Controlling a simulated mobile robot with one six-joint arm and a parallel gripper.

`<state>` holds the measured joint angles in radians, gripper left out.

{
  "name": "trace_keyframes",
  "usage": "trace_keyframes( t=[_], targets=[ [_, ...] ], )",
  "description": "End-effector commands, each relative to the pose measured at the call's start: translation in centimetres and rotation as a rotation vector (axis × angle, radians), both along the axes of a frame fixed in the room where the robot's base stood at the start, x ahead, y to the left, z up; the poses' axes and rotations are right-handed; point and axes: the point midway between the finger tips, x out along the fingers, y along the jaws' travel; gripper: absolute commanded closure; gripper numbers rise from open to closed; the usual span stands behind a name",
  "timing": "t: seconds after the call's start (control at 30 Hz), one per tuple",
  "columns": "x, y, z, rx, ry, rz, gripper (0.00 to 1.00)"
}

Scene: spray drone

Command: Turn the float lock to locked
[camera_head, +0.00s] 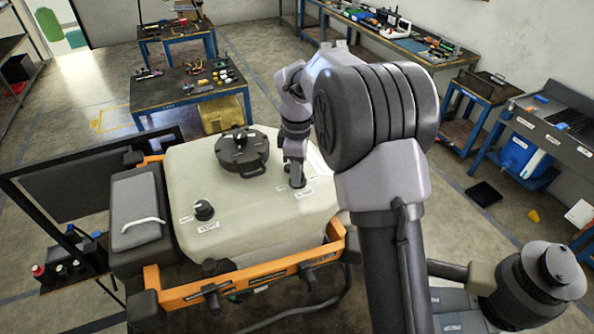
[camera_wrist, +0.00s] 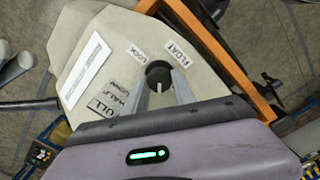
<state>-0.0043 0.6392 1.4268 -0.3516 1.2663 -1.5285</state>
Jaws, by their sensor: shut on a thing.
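The float lock is a dark round knob (camera_wrist: 158,72) on the cream tank (camera_head: 240,205). In the wrist view it sits between the words LOCK and FLOAT, with a short pale line on it. My gripper (camera_wrist: 160,80) is shut on the knob, one grey finger on each side. In the head view my gripper (camera_head: 296,172) reaches down to the tank's right end and mostly hides the knob there. Which label the knob's mark faces is too small to tell.
A black round lid (camera_head: 241,152) with a handle and a small black VENT knob (camera_head: 204,209) stand on the tank top. An orange frame (camera_head: 235,286) runs around the tank.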

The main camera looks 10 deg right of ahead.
Motion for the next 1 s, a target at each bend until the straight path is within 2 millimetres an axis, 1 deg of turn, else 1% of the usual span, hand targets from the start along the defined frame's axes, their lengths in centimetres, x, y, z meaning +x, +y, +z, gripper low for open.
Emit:
trace_keyframes(
  t=[1.0],
  targets=[
    [0.10, -0.14, -0.10, -0.001, -0.001, -0.960, 1.00]
  ],
)
